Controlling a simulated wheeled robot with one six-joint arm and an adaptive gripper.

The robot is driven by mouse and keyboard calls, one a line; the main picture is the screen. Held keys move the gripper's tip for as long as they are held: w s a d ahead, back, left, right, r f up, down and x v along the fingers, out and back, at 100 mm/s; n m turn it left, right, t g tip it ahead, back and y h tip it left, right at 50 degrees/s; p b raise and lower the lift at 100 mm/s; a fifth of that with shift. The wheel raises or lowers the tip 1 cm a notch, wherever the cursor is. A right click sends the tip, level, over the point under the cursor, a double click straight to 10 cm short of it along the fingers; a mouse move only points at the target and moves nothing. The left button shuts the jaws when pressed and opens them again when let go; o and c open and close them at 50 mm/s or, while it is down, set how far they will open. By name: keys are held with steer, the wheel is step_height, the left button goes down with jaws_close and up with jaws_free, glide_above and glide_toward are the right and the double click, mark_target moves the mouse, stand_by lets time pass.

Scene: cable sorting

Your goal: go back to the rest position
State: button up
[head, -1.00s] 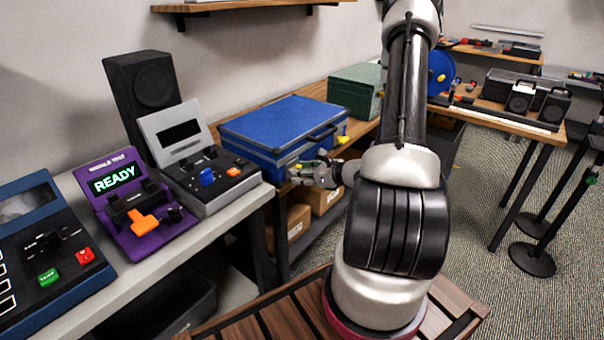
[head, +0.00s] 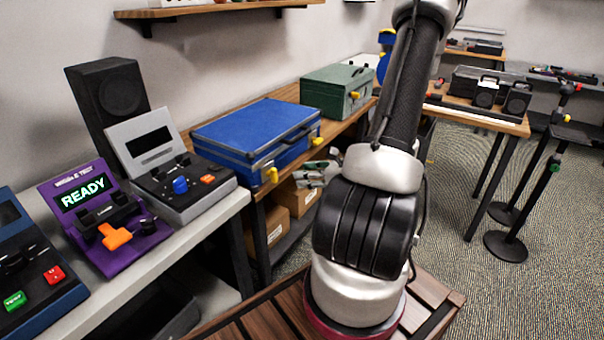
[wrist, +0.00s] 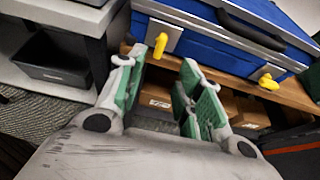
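My gripper (wrist: 158,92) is open and empty in the wrist view, its green-padded fingers spread apart. It is in front of the blue case's shelf, with cardboard boxes (wrist: 245,112) behind and below it. In the head view my gripper (head: 318,172) shows small and partly hidden behind my arm, just right of the blue case's front corner. The blue case (head: 250,135) with yellow latches lies shut on the wooden shelf, and it also shows in the wrist view (wrist: 205,45). No object is between the fingers.
A grey bench (head: 205,228) on the left carries a purple tester (head: 150,240) reading READY, a grey tester (head: 215,195) and a blue tester (head: 30,295). A green case (head: 335,88) stands farther along the shelf. Carpet (head: 450,190) lies open to the right, with black stands (head: 508,245) beyond.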

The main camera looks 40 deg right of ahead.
steer(key=s+a+r+n+g+y, duration=0.2)
steer(key=s+a+n+g, duration=0.25)
steer(key=s+n, duration=0.35)
steer(key=s+a+r+n+g+y, duration=0.2)
steer(key=s+a+n+g, duration=0.1)
steer(key=s+n+g, duration=0.4)
steer(key=s+d+r+n+g+h, duration=0.1)
steer(key=d+r+n+h, duration=0.3)
steer(key=r+n+h, duration=0.45)
steer(key=w+a+r+n+t, duration=0.2)
steer(key=a+r+n+t, duration=0.2)
steer(key=r+n, duration=0.4)
step_height(320, 180, up, 3)
steer(key=shift+w+a+f, duration=0.1)
steer(key=shift+w+a, duration=0.3)
steer(key=shift+a, duration=0.3)
